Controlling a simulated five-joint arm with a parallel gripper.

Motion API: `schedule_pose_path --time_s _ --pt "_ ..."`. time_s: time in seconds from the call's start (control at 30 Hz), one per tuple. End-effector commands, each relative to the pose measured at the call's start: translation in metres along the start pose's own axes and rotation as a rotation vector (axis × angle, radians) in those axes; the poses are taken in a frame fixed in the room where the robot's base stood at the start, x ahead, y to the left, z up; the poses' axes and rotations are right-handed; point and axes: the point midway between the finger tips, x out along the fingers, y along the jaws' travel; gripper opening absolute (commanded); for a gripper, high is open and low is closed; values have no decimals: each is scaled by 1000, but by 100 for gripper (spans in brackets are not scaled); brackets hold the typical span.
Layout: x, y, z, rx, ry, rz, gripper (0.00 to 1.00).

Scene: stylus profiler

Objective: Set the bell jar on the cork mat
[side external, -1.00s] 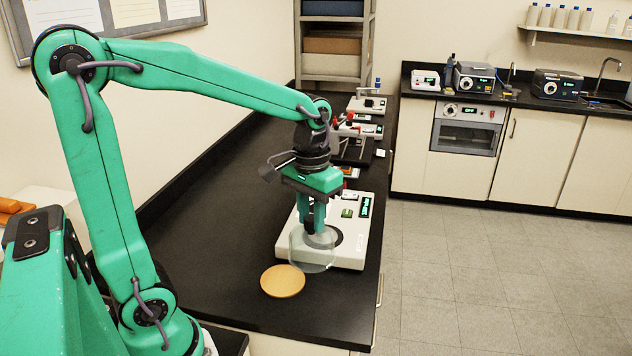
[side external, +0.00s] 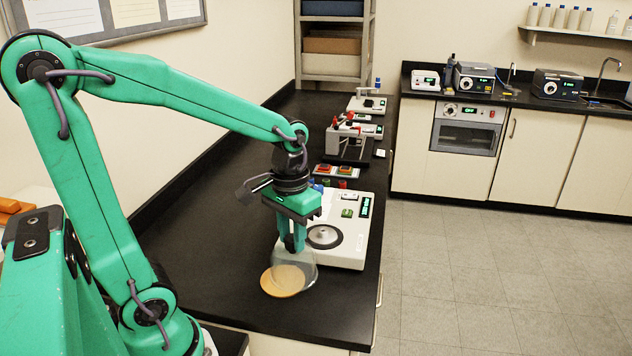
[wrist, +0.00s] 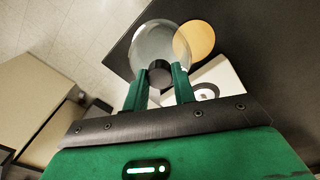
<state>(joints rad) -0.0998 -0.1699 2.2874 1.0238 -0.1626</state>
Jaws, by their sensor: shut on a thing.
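The bell jar (side external: 308,270) is a clear glass dome with a dark knob on top. My gripper (side external: 293,246) is shut on that knob, and the jar hangs from it. In the wrist view the jar (wrist: 158,45) hangs from the dark knob between the two green fingers (wrist: 159,78). The cork mat (side external: 277,287) is a round tan disc on the black bench. In the side view the jar overlaps the right part of the mat. In the wrist view the mat (wrist: 200,40) shows to the right of the jar, partly overlapped by it. I cannot tell the jar's height above the bench.
A white profiler instrument (side external: 350,232) with a round dark-rimmed stage (side external: 324,236) stands just behind the jar. More instruments line the bench further back. The bench top (side external: 215,240) is clear left of the mat. The bench's right edge is close to the instrument.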

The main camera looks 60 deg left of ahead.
Motion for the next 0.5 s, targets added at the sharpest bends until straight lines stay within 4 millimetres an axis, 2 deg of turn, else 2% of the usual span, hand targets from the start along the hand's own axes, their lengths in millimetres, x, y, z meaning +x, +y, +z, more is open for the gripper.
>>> schedule_pose_path --time_s 0.5 --pt "44 -67 -30 -4 -2 0 0"
